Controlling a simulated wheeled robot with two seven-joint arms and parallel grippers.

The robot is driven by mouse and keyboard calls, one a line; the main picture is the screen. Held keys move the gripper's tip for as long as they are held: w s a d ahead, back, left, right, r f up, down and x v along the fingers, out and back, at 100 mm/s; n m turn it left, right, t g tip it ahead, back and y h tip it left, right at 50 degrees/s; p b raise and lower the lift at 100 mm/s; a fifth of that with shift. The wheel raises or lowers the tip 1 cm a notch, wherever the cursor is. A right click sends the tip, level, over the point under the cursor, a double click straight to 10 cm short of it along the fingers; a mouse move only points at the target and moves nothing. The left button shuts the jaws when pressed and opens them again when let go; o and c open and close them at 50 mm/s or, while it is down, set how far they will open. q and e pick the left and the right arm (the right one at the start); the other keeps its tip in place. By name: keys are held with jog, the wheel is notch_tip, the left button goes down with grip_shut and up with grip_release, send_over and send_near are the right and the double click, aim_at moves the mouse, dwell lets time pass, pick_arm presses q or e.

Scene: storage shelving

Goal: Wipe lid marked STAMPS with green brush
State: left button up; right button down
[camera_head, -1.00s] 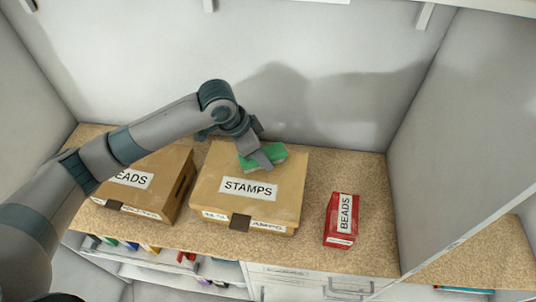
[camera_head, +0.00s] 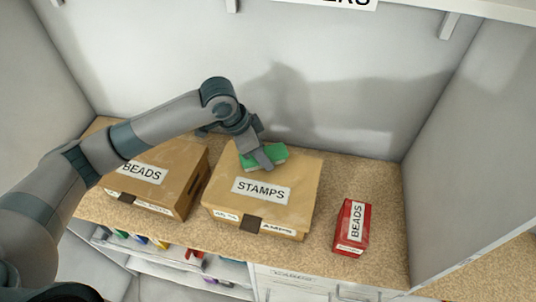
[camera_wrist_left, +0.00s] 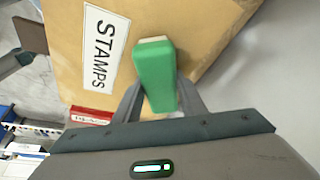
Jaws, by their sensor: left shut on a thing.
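The cardboard box marked STAMPS (camera_head: 225,187) stands on the counter, its lid label (camera_head: 262,190) facing up. My left gripper (camera_head: 262,160) is shut on the green brush (camera_head: 278,153) at the back part of this lid. In the left wrist view the green brush (camera_wrist_left: 155,75) sits between the fingers of my left gripper (camera_wrist_left: 158,100), over the lid beside the STAMPS label (camera_wrist_left: 100,48). The brush appears to be on or just above the lid; contact is hidden.
A second cardboard box marked BEADS (camera_head: 180,190) stands close to the left, partly behind my arm. A red BEADS box (camera_head: 353,228) stands to the right. The counter (camera_head: 375,190) is bare around it. Walls enclose the back and right. Shelves and drawers lie below.

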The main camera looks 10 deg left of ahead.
pick_arm(q)
jog(key=shift+w+a+r, duration=0.1)
jog(key=shift+a, duration=1)
jog(key=shift+w+a, duration=0.15)
jog(key=shift+a, duration=1.75)
jog(key=shift+f, duration=0.2)
jog(key=shift+r, duration=0.15)
jog(key=shift+r, duration=2.9)
jog(key=shift+r, duration=0.15)
jog(key=shift+r, duration=1.35)
